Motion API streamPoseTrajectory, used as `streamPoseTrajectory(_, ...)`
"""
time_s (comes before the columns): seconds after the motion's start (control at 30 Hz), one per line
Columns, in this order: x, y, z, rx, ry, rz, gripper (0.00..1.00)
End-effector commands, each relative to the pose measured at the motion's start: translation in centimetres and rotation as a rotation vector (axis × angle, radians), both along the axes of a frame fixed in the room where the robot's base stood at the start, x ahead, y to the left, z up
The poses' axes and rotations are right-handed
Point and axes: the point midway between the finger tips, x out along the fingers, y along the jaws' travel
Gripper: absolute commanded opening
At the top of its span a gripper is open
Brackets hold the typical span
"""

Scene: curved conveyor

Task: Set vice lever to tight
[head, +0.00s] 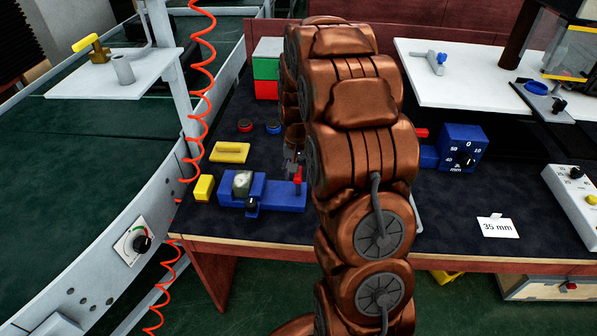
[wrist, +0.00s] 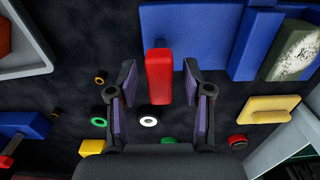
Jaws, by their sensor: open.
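The blue vice (head: 275,195) lies near the front edge of the dark workbench, with a grey-green block (head: 242,184) at its left part. Its red lever (head: 298,174) stands up at the right end. In the wrist view the lever (wrist: 159,70) sits between the two fingers of my gripper (wrist: 159,84), with a gap on each side. The gripper is open and no finger visibly touches the lever. In the head view my gripper (head: 291,164) is beside the lever, partly hidden by my copper-coloured arm. The vice body (wrist: 190,25) fills the top of the wrist view.
A yellow block (head: 230,152) lies behind the vice, and a smaller one (head: 203,188) to its left. A blue dial device (head: 462,147) stands to the right of my arm. Several coloured rings lie on the bench (wrist: 70,70) in the wrist view.

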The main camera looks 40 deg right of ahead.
Motion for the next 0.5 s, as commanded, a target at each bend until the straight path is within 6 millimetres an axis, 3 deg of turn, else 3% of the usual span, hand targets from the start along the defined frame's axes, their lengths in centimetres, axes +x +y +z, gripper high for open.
streamPoseTrajectory(0.17, 0.02, -0.01, 0.0, -0.001, -0.001, 0.0, 0.49)
streamPoseTrajectory(0.5, 0.01, 0.01, 0.0, 0.0, 0.0, 0.0, 0.14)
